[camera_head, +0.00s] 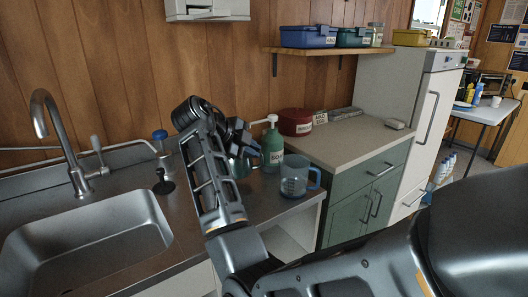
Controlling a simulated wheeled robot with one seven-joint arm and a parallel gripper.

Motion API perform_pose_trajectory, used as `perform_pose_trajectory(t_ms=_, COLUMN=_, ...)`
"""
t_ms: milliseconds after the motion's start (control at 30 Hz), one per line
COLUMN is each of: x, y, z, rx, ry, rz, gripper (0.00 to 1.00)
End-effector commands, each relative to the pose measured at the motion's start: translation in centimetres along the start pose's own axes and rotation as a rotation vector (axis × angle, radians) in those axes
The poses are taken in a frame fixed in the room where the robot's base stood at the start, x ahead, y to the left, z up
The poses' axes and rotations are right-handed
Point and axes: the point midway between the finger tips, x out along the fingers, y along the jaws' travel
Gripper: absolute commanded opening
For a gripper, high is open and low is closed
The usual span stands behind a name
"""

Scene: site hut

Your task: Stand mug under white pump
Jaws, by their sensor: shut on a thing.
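A green bottle (272,148) with a white pump (271,119) stands upright on the steel counter, its nozzle pointing left. My gripper (240,145) is just left of this bottle, partly hidden by my own arm. It is shut on a bluish-green thing (241,164), possibly the mug, below the nozzle's side. My arm hides much of this thing, so I cannot tell whether it touches the counter.
A sink (100,238) with a tap (62,140) is at left. A blue-capped bottle (160,141) and a dark plunger-like item (163,181) stand beside it. A red round tin (296,121) is behind right. The beige worktop (345,140) has free room.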

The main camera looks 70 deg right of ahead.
Motion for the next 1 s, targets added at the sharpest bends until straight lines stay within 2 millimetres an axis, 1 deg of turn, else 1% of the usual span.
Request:
perform_pose_trajectory(t_ms=33, x=0.8, y=-0.9, z=-0.5, rx=0.003, ry=0.003, rz=0.001, gripper=0.00)
perform_pose_trajectory(t_ms=100, x=1.9, y=-1.8, z=-0.8, rx=0.004, ry=0.002, rz=0.001, gripper=0.00)
perform_pose_trajectory(t_ms=200, x=3.1, y=-2.5, z=-1.0, rx=0.002, ry=0.001, rz=0.000, gripper=0.00)
perform_pose_trajectory(t_ms=333, x=3.8, y=-2.9, z=-1.1, rx=0.001, ry=-0.001, rz=0.000, gripper=0.00)
perform_pose_trajectory(t_ms=467, x=4.4, y=-2.4, z=-1.0, rx=-0.001, ry=0.001, rz=-0.001, gripper=0.00)
perform_pose_trajectory(t_ms=667, x=5.9, y=-0.6, z=-0.3, rx=-0.001, ry=0.000, rz=0.000, gripper=0.00)
perform_pose_trajectory(t_ms=867, x=6.1, y=-0.4, z=-0.1, rx=0.000, ry=-0.001, rz=-0.001, gripper=0.00)
perform_pose_trajectory(t_ms=900, x=6.1, y=-0.3, z=-0.1, rx=-0.001, ry=0.000, rz=0.001, gripper=0.14)
perform_pose_trajectory(t_ms=1000, x=6.1, y=-0.3, z=-0.1, rx=-0.001, ry=0.000, rz=0.000, gripper=0.24)
